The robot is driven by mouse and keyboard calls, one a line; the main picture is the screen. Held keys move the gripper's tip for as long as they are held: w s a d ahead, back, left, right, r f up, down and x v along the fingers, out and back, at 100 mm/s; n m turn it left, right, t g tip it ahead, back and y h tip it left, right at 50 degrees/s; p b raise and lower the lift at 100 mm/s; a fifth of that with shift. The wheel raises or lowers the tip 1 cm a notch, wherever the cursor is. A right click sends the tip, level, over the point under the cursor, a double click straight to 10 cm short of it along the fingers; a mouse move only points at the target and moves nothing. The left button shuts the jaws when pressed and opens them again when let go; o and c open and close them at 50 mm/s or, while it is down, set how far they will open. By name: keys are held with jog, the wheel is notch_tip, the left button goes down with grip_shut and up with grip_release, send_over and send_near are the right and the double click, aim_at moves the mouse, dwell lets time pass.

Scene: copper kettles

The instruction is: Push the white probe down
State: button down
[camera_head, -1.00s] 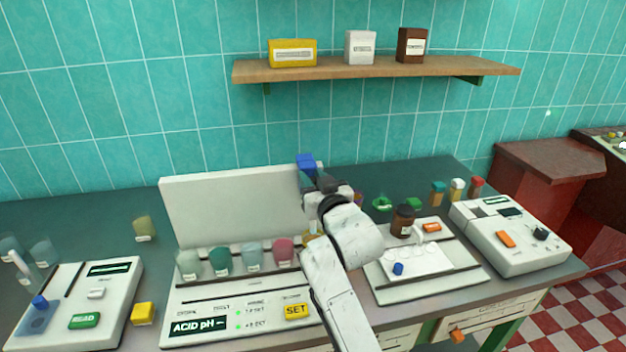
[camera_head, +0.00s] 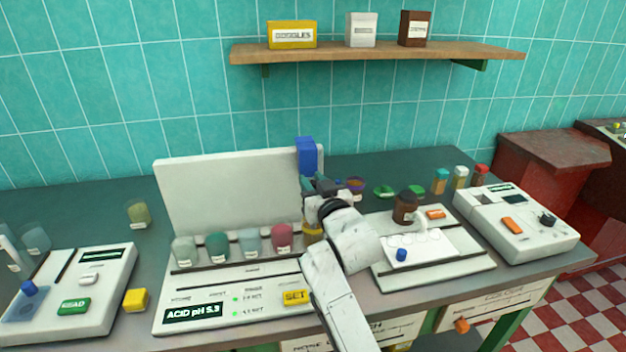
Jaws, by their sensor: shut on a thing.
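My gripper (camera_head: 310,183) is over the back of the acid pH station (camera_head: 285,262), in front of its white back panel (camera_head: 225,195). It is shut on a blue block (camera_head: 307,155), which stands upright above the fingers. What lies below the block is hidden behind my gripper and wrist. I cannot tell whether a white probe is attached to it. The station's display (camera_head: 192,313) reads ACID pH 5.3. Several cups stand in its row, among them a green cup (camera_head: 217,247) and a pink cup (camera_head: 282,238). An amber cup (camera_head: 313,233) is partly hidden by my arm.
A device with a green READ button (camera_head: 73,306) stands at left, with a yellow block (camera_head: 135,300) beside it. At right, a white tray station (camera_head: 450,262) holds a brown bottle (camera_head: 405,208). Another device (camera_head: 518,226) stands farther right. A wooden shelf (camera_head: 375,48) hangs above.

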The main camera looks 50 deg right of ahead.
jog(key=shift+f, duration=1)
jog(key=c, duration=1)
grip_release()
jog(key=shift+o, duration=0.2)
jog(key=b+v, duration=0.2)
jog(key=v, duration=0.9)
jog(key=shift+w, duration=0.1)
